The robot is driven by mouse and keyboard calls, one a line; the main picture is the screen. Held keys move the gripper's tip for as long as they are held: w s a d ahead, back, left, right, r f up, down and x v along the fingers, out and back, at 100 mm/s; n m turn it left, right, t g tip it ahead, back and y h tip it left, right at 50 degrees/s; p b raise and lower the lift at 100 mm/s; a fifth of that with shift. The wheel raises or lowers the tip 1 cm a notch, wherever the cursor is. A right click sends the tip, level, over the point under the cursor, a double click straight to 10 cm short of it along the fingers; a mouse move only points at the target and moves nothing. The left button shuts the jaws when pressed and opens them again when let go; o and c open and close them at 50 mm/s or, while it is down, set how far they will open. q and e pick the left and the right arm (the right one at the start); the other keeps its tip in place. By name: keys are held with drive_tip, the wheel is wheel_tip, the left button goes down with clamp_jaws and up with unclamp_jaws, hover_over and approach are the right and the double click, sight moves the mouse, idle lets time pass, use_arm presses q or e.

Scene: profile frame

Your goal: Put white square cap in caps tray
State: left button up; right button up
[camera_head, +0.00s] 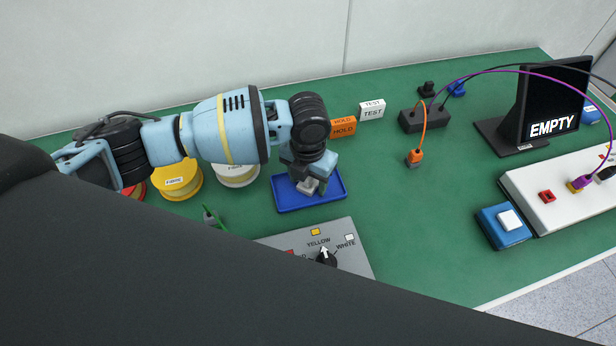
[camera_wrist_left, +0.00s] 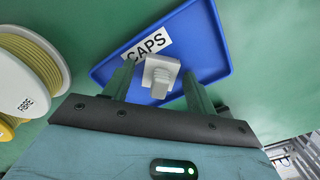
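The white square cap (camera_wrist_left: 160,75) is in the left wrist view, over the floor of the blue caps tray (camera_wrist_left: 214,44), which bears a CAPS label. In the head view the cap (camera_head: 308,185) shows pale under my left gripper (camera_head: 307,180), inside the outline of the tray (camera_head: 331,199). In the wrist view my left gripper (camera_wrist_left: 160,88) has its fingers apart, one on each side of the cap, with a narrow gap showing beside it. The cap seems to rest in the tray, but its underside is hidden. My right gripper is not in view.
A yellow spool (camera_head: 178,182) and a white spool (camera_head: 236,174) stand left of the tray. A grey panel with a knob (camera_head: 326,257) is in front. Orange HOLD (camera_head: 343,129) and white TEST (camera_head: 372,110) blocks stand behind.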

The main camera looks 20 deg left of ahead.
use_arm(q)
wheel_tip(320, 180, up, 12)
drive_tip(key=shift+r+p, duration=0.2)
drive_tip(key=shift+p, duration=0.2)
idle(0.3)
drive_tip(key=shift+d+f, duration=0.1)
idle(0.4)
